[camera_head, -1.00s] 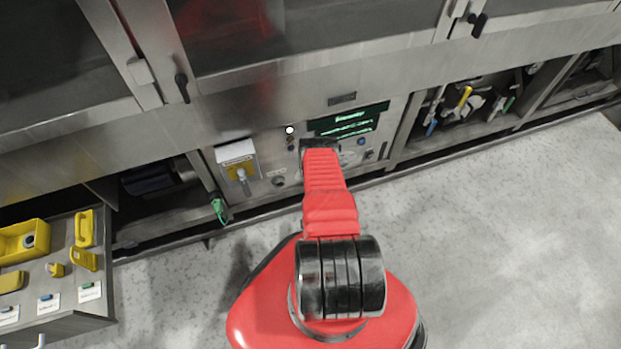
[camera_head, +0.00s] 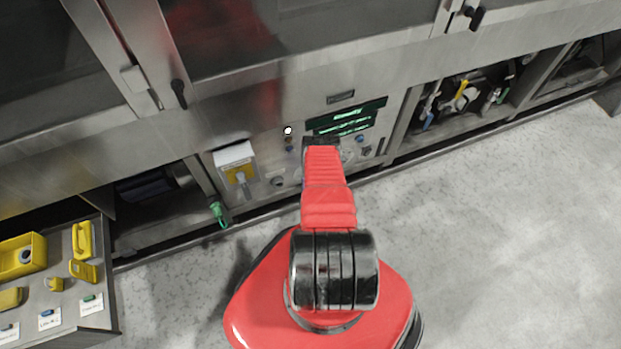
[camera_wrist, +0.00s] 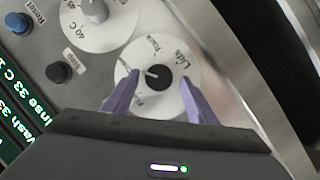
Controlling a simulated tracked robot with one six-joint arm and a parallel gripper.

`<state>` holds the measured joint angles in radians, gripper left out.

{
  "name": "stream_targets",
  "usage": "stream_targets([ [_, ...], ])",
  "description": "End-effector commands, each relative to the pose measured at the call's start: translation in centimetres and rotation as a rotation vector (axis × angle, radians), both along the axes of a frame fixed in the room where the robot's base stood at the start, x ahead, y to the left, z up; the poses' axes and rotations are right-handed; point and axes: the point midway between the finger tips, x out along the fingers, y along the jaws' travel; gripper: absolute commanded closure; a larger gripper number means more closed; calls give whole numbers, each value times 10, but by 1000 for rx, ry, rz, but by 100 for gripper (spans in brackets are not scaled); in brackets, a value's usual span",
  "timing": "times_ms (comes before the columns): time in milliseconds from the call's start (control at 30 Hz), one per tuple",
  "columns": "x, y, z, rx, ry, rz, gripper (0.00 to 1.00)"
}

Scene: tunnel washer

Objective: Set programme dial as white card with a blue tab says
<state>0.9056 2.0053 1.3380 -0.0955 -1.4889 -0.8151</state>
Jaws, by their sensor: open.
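A white round dial (camera_wrist: 182,58) with a dark centre, a pale pointer and words around its rim, one like "Lite", sits on the panel in the wrist view. I cannot tell for sure that it is the programme dial. My gripper (camera_wrist: 159,80) is open, its two purple fingers on either side of the dial's lower part; I cannot tell whether they touch it. In the head view my red arm hides the gripper and this dial. The white card with a blue tab (camera_head: 49,320) lies on the drawer-like surface at lower left; its writing is too small to read.
A green-lit display (camera_head: 347,120) is above. A card with a green tab (camera_head: 91,304) lies beside yellow items. The floor (camera_head: 500,220) at right is clear.

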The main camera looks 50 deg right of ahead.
Motion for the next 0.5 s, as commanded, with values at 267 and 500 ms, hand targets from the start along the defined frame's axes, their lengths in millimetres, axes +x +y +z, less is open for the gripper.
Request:
stream_targets([
  [267,-1,-1,0,0,0,-3,63],
  [500,-2,-1,0,0,0,-4,80],
])
